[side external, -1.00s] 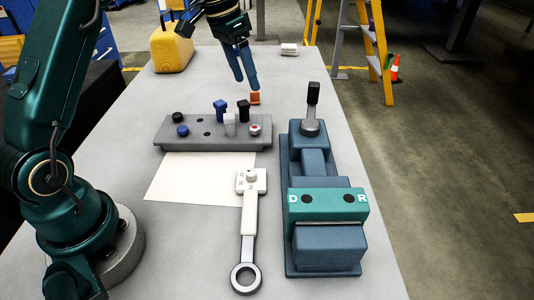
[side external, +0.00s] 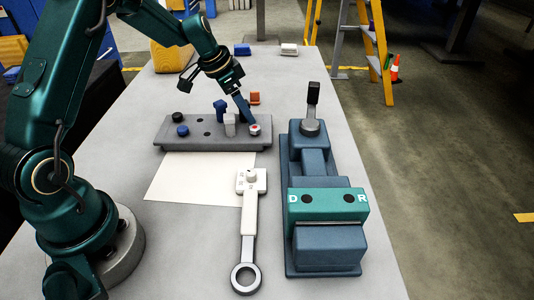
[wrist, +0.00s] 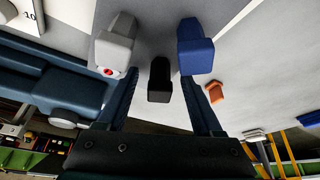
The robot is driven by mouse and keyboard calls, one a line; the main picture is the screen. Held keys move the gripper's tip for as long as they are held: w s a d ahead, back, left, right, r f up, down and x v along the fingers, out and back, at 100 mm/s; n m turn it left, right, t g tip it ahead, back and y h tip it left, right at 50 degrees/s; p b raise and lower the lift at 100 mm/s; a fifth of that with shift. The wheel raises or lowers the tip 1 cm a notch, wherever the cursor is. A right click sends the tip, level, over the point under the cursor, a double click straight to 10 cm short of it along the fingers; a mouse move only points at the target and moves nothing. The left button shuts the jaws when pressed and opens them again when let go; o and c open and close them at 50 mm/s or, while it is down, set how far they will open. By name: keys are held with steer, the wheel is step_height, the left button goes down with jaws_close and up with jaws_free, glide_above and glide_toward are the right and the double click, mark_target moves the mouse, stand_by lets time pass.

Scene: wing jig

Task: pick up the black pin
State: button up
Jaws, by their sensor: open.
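The black pin (wrist: 160,78) stands upright between my two fingers in the wrist view, with dark gaps on either side. In the side view it is mostly hidden behind my fingers. My gripper (side external: 244,108) is open, pointing down over the right part of the grey pin block (side external: 180,138); it also shows in the wrist view (wrist: 159,92). I cannot tell exactly how far the fingers reach down the pin. A blue pin (wrist: 194,50) is close by the right finger, and a light pin with a red mark (wrist: 112,48) is close by the left finger.
A blue vise-like fixture (side external: 325,225) stands to the right. A white-handled ring tool (side external: 250,215) lies in front, beside a bare sheet (side external: 195,180).

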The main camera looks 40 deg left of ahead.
steer(key=shift+f, duration=0.15)
jaws_close()
step_height(320, 180, up, 10)
steer(key=shift+r, duration=0.1)
stand_by(0.6)
